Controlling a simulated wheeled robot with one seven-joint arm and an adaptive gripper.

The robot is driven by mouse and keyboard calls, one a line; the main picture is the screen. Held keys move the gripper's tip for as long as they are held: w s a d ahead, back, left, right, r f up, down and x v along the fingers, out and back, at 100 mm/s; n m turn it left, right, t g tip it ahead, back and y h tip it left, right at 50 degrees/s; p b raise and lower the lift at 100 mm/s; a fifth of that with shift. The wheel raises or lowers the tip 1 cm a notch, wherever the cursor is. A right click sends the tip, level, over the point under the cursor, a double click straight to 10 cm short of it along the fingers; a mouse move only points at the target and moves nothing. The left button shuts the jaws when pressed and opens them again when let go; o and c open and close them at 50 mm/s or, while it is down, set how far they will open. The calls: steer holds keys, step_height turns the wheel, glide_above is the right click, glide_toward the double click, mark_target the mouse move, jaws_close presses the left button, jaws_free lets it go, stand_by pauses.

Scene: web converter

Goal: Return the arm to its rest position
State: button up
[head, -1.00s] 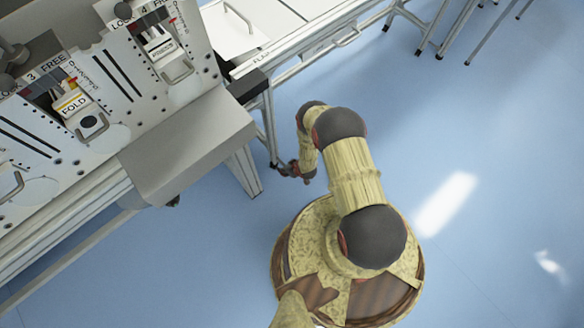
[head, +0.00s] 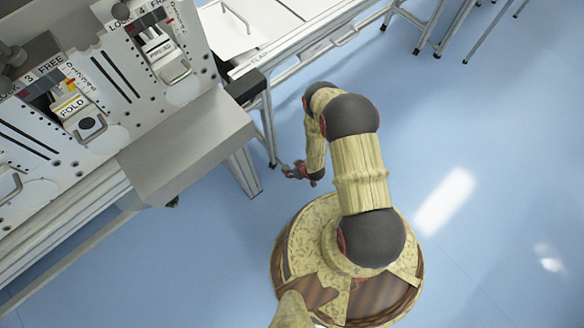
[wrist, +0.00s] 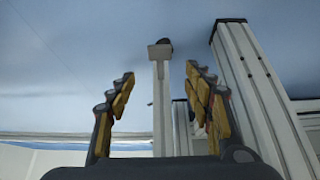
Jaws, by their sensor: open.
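My arm rises from my round base in the head view and bends over at a dark joint, with its forearm hanging down on the left. My gripper (head: 290,170) is at the lower end of that forearm, small in this view, over the blue floor and near the machine's legs. In the wrist view my gripper (wrist: 158,95) shows two spread fingers with yellow pads, and nothing is between them. The fingers stand apart from the metal legs behind them.
The web converter (head: 190,150) fills the left, with a grey box-like edge sticking out toward my arm. A white table (head: 285,35) adjoins it at the top. A thick metal post (wrist: 262,95) stands right of my fingers. Blue floor (head: 490,150) is clear to the right.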

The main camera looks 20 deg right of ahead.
stand_by(0.3)
steer(key=s+d+m+g+h, duration=0.15)
steer(key=s+g, duration=0.45)
steer(key=s, duration=0.9)
steer(key=w+d+r+m+g, duration=0.1)
steer(key=w+d+r+g, duration=0.15)
steer(key=r, duration=1.75)
steer(key=w+d+r+m+g, duration=0.1)
steer(key=w+r, duration=0.3)
steer(key=r, duration=1.6)
steer(key=s+a+r+t, duration=0.2)
steer(key=s+r+t, duration=0.1)
steer(key=r, duration=1.1)
steer(key=s+a+r+t+p, duration=0.1)
steer(key=s+a+r+t, duration=0.2)
steer(key=r, duration=1.2)
steer(key=s+a+r+t, duration=0.2)
steer(key=s+r+t, duration=0.1)
steer(key=r, duration=1.2)
steer(key=shift+s+a+p, duration=0.3)
steer(key=shift+s+a, duration=0.1)
steer(key=shift+s, duration=0.3)
